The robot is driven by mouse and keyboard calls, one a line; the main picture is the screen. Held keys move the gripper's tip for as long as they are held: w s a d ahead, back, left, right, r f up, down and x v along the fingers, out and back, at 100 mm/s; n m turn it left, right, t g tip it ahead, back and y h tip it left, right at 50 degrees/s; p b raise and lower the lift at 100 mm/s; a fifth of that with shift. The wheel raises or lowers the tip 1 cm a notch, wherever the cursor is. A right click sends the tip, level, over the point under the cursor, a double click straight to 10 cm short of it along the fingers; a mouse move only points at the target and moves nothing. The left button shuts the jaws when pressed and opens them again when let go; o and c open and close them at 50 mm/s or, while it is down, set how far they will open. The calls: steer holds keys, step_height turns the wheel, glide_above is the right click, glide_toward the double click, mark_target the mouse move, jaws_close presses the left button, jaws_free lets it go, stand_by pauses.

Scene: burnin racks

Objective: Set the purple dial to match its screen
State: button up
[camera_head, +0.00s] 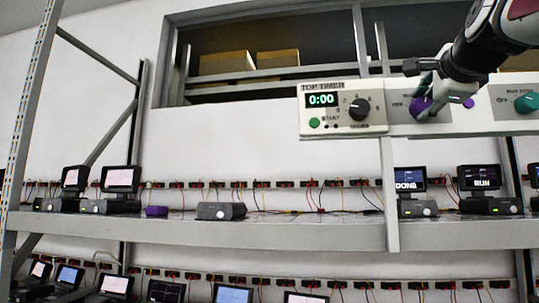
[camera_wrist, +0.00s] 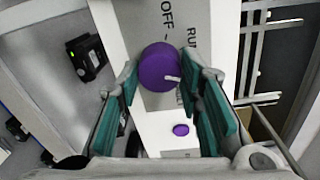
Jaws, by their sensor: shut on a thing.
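The purple dial (camera_head: 419,108) is on the white control panel (camera_head: 455,122) at upper right in the head view. My gripper (camera_head: 428,92) reaches it from above right and partly hides it. In the wrist view the dial (camera_wrist: 158,66) sits between my fingers (camera_wrist: 160,90), which are shut on it. Its white pointer mark points right and slightly down there. The panel letters OFF and part of RUN show above and right of the dial. One shelf screen (camera_head: 410,180) appears to read DONE and another screen (camera_head: 479,177) reads RUN. Which screen belongs to the dial I cannot tell.
A small purple button (camera_wrist: 181,129) is beside the dial. A timer (camera_head: 321,100) reading 0:00, with a black knob (camera_head: 359,109), is left of it. A teal dial (camera_head: 526,102) is at right. A shelf (camera_head: 290,233) with several devices runs below.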

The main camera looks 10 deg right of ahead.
stand_by(0.3)
steer(key=o, duration=1.2)
steer(key=shift+c, duration=0.2)
steer(key=v, duration=1.2)
